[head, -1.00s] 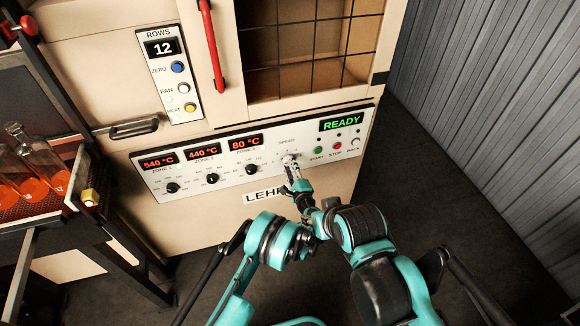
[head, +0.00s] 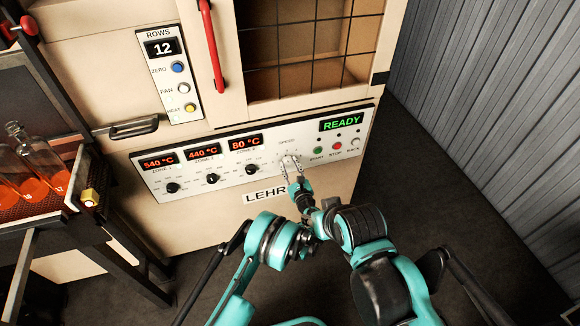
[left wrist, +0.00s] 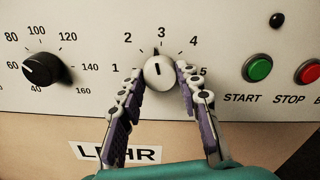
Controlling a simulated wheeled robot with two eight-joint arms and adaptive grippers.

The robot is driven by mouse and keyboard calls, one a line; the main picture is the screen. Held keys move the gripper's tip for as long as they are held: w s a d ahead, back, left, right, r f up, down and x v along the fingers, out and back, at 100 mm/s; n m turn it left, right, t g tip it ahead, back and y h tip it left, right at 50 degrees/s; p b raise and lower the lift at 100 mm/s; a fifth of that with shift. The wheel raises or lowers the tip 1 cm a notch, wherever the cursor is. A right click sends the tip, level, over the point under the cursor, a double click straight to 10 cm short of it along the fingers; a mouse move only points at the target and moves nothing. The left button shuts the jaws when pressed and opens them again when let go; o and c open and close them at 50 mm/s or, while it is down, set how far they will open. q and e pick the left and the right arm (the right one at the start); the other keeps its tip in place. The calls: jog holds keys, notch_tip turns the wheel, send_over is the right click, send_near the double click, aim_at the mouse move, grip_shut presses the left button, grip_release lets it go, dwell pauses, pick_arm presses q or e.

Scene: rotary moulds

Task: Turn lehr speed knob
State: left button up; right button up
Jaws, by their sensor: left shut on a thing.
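The speed knob (left wrist: 160,76) is a pale round knob with a dark line on its face, on the lehr control panel (head: 235,180). In the left wrist view its line stands nearly upright, pointing close to the 3 of a 1 to 5 scale. My left gripper (head: 291,161) is at the knob, with one finger on each side, shut on it. In the head view the fingertips partly hide the knob. My right gripper is not in view.
A green START button (left wrist: 257,68) and a red STOP button (left wrist: 309,72) sit to the right of the knob. A black zone knob (left wrist: 44,69) is to the left. The display (head: 341,123) reads READY. Bottles (head: 30,160) stand at the far left.

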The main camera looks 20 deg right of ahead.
pick_arm(q)
jog(key=shift+r+m, duration=0.15)
jog(key=shift+m, duration=1.15)
jog(key=o, duration=1.2)
jog(key=shift+c, duration=0.2)
